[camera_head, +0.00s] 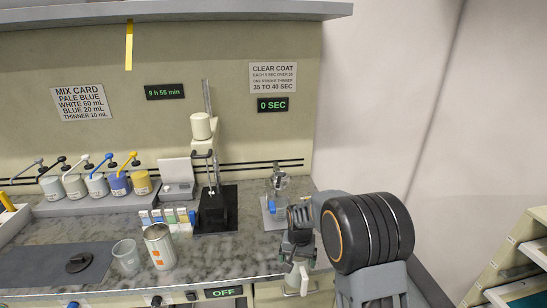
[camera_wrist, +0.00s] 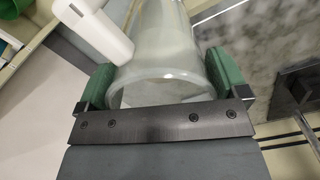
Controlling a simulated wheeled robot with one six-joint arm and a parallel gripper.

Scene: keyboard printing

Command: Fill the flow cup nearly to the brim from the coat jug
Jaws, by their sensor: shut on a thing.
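My gripper (camera_head: 299,222) is shut on a translucent pale jug, taken to be the coat jug (camera_wrist: 160,38), in front of the counter's right end. In the wrist view the green finger pads (camera_wrist: 158,88) sit on either side of its body, and its white handle (camera_wrist: 95,28) sticks out at the upper left. Its fill level cannot be told.
A mixer on a black base (camera_head: 228,212) stands left of the cup's stand. An orange-marked tin (camera_head: 160,247) and a clear beaker (camera_head: 126,254) stand near the front edge. Several pump-topped paint cans (camera_head: 97,186) line the back left. A timer display (camera_head: 272,105) reads 0 SEC.

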